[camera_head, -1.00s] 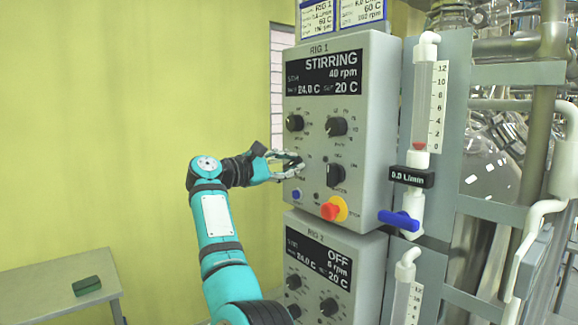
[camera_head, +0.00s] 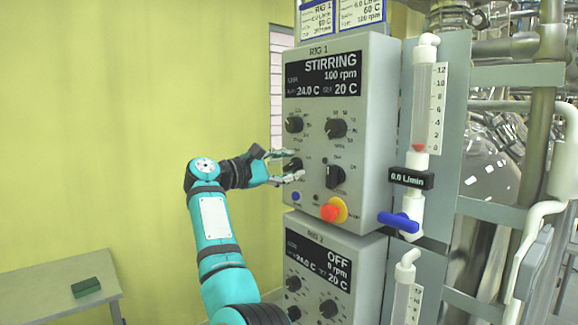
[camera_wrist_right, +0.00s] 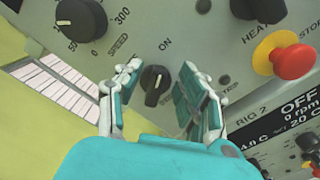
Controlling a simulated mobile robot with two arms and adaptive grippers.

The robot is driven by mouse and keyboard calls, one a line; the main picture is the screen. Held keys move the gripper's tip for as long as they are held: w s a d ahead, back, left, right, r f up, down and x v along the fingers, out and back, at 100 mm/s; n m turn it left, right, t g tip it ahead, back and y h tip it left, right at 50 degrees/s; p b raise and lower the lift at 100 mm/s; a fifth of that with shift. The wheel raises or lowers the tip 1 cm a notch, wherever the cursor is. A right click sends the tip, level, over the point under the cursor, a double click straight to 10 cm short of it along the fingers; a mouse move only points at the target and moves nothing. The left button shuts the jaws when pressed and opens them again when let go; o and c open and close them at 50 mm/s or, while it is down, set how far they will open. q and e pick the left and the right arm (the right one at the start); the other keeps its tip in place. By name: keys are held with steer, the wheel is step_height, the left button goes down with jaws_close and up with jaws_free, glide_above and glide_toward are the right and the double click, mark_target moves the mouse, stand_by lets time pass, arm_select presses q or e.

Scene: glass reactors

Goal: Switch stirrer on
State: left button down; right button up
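The grey upper control box (camera_head: 380,90) has a black display (camera_head: 322,76) reading "STIRRING", 100 rpm, 24.0 C and 20 C. A small black switch knob (camera_head: 292,165) is on its lower left; the right wrist view shows this knob (camera_wrist_right: 154,84) with its white line pointing near "ON". My right gripper (camera_head: 291,164) is open, with one finger on each side of the knob. In the right wrist view, gaps show between the knob and both fingers (camera_wrist_right: 163,84). The speed knob (camera_wrist_right: 82,18) is just beyond the fingers. My left gripper is not in view.
A red and yellow stop button (camera_head: 330,212) and a blue valve handle (camera_head: 398,221) stick out to the right. A lower box displays "OFF" (camera_head: 322,254). A side table (camera_head: 50,290) with a green block (camera_head: 86,287) stands at the left. Free room lies left of the box.

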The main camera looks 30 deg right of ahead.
steer(key=s+a, duration=0.1)
steer(key=a, duration=1)
steer(key=shift+a, duration=0.35)
